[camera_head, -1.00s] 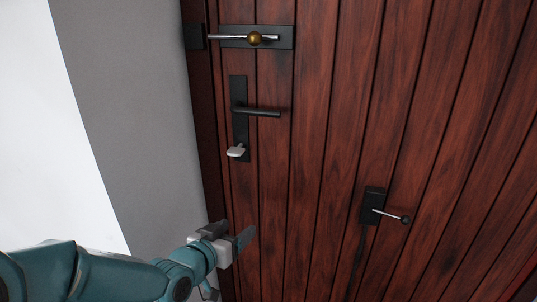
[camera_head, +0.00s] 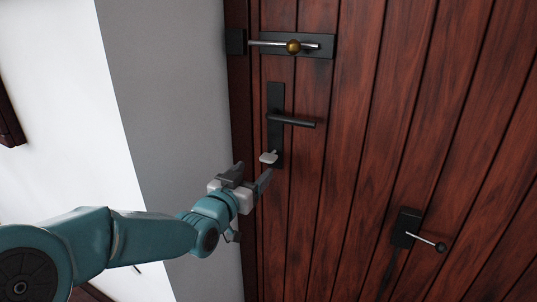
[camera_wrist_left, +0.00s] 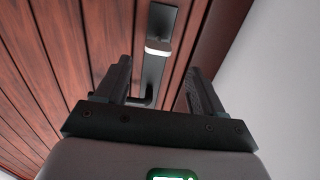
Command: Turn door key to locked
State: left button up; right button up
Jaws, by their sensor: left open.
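The door key (camera_head: 268,157) is a small pale grey bow at the lower end of the black lock plate (camera_head: 275,100) on a dark red wooden door (camera_head: 345,130). Its bow looks turned roughly sideways. My left gripper (camera_head: 254,174) is open and empty, just below the key and apart from it. In the left wrist view the key (camera_wrist_left: 158,47) shows ahead, between and beyond the two open fingers (camera_wrist_left: 158,82). The black door handle (camera_head: 292,121) sits above the key and points right. My right gripper is not in view.
A sliding bolt with a brass knob (camera_head: 293,46) is above the handle. A black box with a lever and ball end (camera_head: 407,226) is at lower right. The grey wall (camera_head: 170,110) borders the door on the left.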

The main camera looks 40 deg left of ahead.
aim_at(268, 157)
pick_arm(q)
jog(key=p+x, duration=0.1)
jog(key=x, duration=0.6)
jog(key=shift+w+p, duration=0.4)
jog(key=shift+w+f, duration=0.1)
jog(key=shift+w, duration=0.3)
jog(key=shift+s, duration=0.1)
jog(key=c, duration=1.1)
jog(key=shift+o, duration=0.2)
